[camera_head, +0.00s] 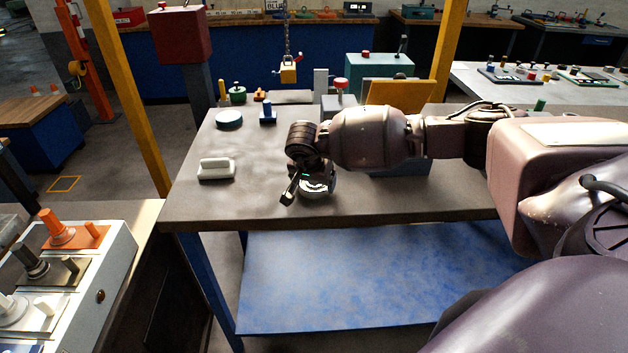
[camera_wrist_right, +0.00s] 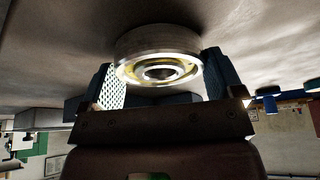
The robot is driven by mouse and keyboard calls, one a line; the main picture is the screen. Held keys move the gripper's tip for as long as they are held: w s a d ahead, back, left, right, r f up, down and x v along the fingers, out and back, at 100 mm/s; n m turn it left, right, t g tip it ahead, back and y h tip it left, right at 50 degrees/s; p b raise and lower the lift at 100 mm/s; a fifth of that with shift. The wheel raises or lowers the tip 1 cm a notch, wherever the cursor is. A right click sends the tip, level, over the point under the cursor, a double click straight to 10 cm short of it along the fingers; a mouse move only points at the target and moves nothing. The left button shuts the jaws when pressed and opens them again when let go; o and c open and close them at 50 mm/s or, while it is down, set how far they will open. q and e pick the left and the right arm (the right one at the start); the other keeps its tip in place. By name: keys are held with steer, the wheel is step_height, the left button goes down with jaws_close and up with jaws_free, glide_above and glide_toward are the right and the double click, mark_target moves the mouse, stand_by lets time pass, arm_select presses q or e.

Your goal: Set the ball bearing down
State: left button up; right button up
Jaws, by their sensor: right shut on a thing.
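The ball bearing (camera_wrist_right: 158,58) is a shiny steel ring with a yellowish inner race. In the right wrist view it sits between the two fingers of my right gripper (camera_wrist_right: 160,80), which is shut on it. In the head view the bearing (camera_head: 318,187) shows at the front part of the grey workbench (camera_head: 255,205), partly covered by my gripper (camera_head: 303,190). It is at or very close to the bench top; I cannot tell whether it touches. My left gripper is not in view.
A white handle-like block (camera_head: 216,169) lies left on the bench. A yellow hook (camera_head: 288,73) hangs behind. The bench between block and gripper is clear.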

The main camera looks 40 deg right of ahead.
steer(key=o, duration=1.1)
steer(key=shift+f, duration=0.1)
